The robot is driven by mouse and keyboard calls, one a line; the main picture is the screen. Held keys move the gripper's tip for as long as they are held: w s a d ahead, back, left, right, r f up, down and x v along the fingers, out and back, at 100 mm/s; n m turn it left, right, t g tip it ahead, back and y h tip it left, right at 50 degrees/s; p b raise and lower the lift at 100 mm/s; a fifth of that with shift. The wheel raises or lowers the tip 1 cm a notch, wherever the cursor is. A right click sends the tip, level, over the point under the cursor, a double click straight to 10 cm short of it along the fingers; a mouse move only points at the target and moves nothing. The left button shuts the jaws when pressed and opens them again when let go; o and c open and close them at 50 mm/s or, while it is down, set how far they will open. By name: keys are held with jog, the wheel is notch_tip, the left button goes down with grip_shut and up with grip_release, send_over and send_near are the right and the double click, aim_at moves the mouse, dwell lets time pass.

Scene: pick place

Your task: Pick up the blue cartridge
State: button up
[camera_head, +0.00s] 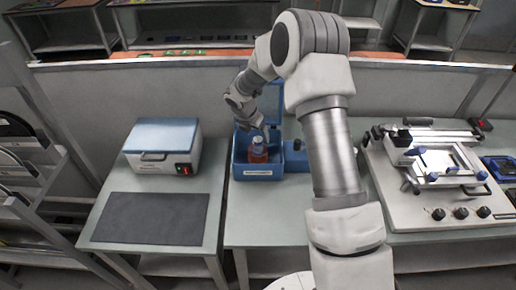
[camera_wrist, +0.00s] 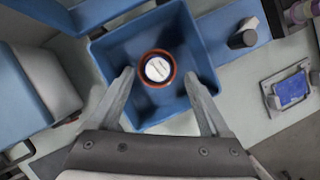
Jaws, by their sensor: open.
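A small round container (camera_head: 258,149) stands upright in an open blue box (camera_head: 258,171). It looks orange-red with a pale bluish top in the head view. In the wrist view the container (camera_wrist: 158,68) shows a white labelled top inside an orange-brown ring. I cannot tell whether it is the blue cartridge; no other clear candidate shows inside the box. My gripper (camera_wrist: 159,79) is open and empty, its two fingers on either side of the container in the picture and apart from it. In the head view my gripper (camera_head: 258,124) is above the box.
A blue block with a dark knob (camera_wrist: 243,38) adjoins the box on the right. A white case with a blue lid (camera_head: 163,144) and a dark mat (camera_head: 151,218) lie on the left table. A white apparatus (camera_head: 440,170) stands on the right. The table front is clear.

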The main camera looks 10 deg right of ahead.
aim_at(257, 140)
jog(key=shift+a+p+x, duration=0.15)
jog(key=shift+p+x, duration=0.05)
jog(key=shift+x, duration=1.2)
jog(key=shift+a+p+x, duration=0.2)
jog(key=shift+x, duration=1.25)
jog(key=shift+s+f, duration=0.1)
jog(key=shift+c, duration=0.2)
grip_shut()
